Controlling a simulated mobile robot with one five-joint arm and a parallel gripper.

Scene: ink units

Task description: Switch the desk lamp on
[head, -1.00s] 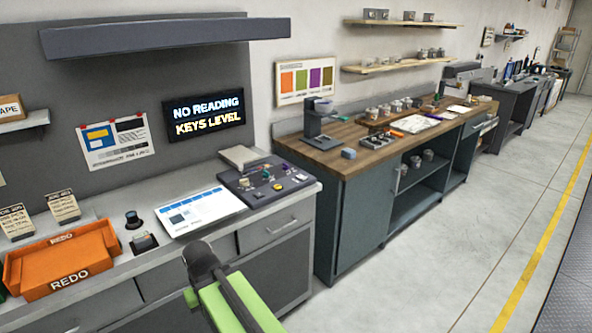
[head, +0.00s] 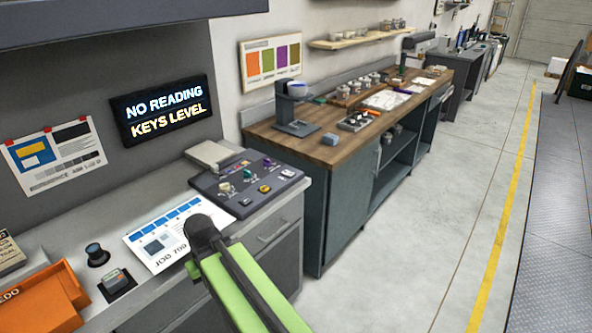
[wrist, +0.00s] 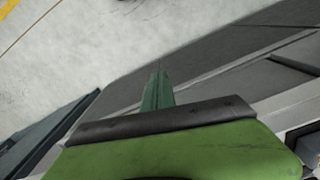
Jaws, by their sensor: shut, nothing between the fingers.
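No desk lamp can be made out for certain. A grey hooded shape (head: 418,42) at the far end of the wooden-topped bench in the head view may be a lamp; it is too small to tell, and no switch shows on it. My gripper (wrist: 159,78) shows in the wrist view with its narrow green fingers together and nothing between them. It hangs over pale floor and a dark cabinet edge, touching nothing visible. In the head view my green arm reaches in at the bottom, and the fingers cannot be made out.
An orange tray (head: 45,305) is at left. The wooden bench (head: 330,150) holds a grey stand (head: 296,110) and several jars. The floor (head: 430,210) at right is clear.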

